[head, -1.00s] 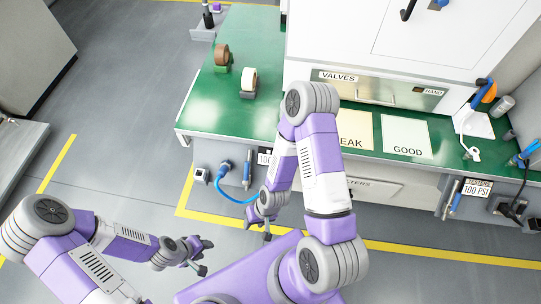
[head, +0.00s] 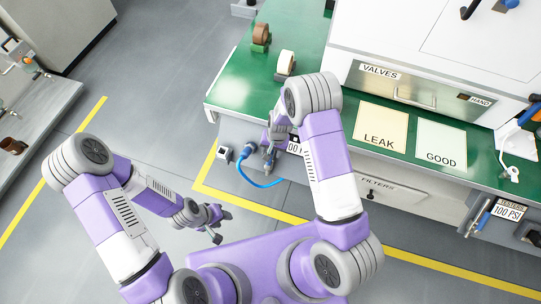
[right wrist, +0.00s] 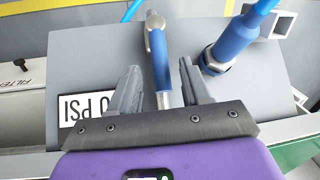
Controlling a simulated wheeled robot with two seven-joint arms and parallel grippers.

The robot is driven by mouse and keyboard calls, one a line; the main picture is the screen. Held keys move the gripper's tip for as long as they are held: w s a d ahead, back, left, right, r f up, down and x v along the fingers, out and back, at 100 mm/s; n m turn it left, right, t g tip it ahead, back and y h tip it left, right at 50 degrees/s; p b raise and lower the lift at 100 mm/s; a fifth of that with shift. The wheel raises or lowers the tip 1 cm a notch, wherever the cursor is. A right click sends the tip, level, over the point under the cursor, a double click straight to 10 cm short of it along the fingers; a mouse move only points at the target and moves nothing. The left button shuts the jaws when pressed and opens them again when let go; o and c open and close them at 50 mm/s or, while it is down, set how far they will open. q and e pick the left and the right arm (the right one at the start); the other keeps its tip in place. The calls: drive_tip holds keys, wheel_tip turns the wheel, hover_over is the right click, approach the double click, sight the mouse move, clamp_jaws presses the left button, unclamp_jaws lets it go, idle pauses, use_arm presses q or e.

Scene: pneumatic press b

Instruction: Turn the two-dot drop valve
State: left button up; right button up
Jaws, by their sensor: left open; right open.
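A drop valve with a blue handle (right wrist: 161,58) and a silver end is on the grey panel (right wrist: 82,55) under the bench edge. In the right wrist view it lies between the two fingers of my right gripper (right wrist: 160,75), which is open with visible gaps on both sides. No dot marks are readable on it. In the head view my right gripper (head: 270,148) is at the bench front and hides most of this valve. My left gripper (head: 218,226) is open and empty, low over the floor, away from the panel.
A blue hose connector (right wrist: 228,45) sits close beside the valve. The green bench (head: 245,85) overhangs above. Another valve station with a 100 PSI label (head: 508,211) is at the far right. A filters drawer (head: 392,190) lies between.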

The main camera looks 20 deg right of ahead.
drive_tip(key=f, duration=0.2)
drive_tip(key=f+b, duration=0.1)
drive_tip(key=f, duration=0.1)
drive_tip(key=shift+w+a, duration=0.15)
drive_tip(key=shift+a, duration=0.1)
clamp_jaws()
